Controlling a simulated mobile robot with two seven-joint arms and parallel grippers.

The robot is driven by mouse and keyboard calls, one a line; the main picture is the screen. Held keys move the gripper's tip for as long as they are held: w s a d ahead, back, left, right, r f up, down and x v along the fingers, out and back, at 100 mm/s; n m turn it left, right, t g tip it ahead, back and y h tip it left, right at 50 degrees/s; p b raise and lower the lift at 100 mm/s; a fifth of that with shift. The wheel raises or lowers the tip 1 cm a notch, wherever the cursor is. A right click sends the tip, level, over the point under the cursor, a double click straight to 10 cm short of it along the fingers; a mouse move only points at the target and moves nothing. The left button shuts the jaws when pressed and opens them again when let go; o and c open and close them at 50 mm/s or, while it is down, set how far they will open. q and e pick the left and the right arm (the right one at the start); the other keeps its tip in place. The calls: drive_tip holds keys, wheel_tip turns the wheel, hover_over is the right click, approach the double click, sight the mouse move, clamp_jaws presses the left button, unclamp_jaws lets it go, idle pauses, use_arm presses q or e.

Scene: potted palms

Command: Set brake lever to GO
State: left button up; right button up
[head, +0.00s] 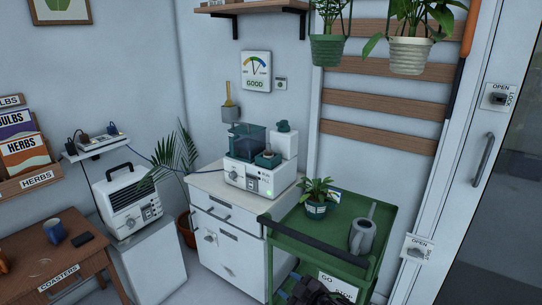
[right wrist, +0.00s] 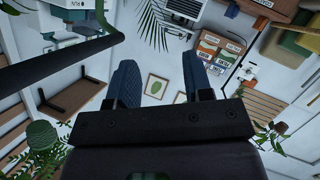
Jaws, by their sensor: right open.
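The green cart (head: 290,238) stands at the lower right of the head view, with a black handle bar (head: 312,240) along its near top edge. A white sign reading GO and STOP (head: 337,287) is on its near side, partly cut by the bottom edge. I cannot make out the brake lever; it may be hidden by my gripper or below the frame. My right gripper (head: 305,293) is at the bottom edge, just left of and in front of the sign. In the right wrist view its two fingers (right wrist: 160,78) are apart with nothing between them. My left gripper is not in view.
A potted plant (head: 317,198) and a grey watering can (head: 362,236) stand on the cart's top. A white cabinet (head: 225,225) with a machine (head: 262,175) stands left of it. A dark bar (right wrist: 60,63) crosses the right wrist view's upper left. The glass door is at right.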

drive_tip(key=s+d+m+t+h, duration=0.2)
drive_tip(key=s+d+m+h, duration=0.4)
drive_tip(key=s+d+m, duration=0.75)
drive_tip(key=s+d+f+h, duration=0.1)
drive_tip(key=s+d+f, duration=0.1)
drive_tip(key=s, duration=0.3)
drive_tip(key=s+d+f+n+g+h, duration=0.1)
drive_tip(key=s+d+f, duration=0.1)
drive_tip(key=s+d, duration=0.2)
drive_tip(key=s+d+f+g, duration=0.1)
drive_tip(key=s+d+f, duration=0.1)
drive_tip(key=s, duration=0.5)
drive_tip(key=shift+s+d+f+h, duration=0.4)
drive_tip(key=shift+f, duration=0.05)
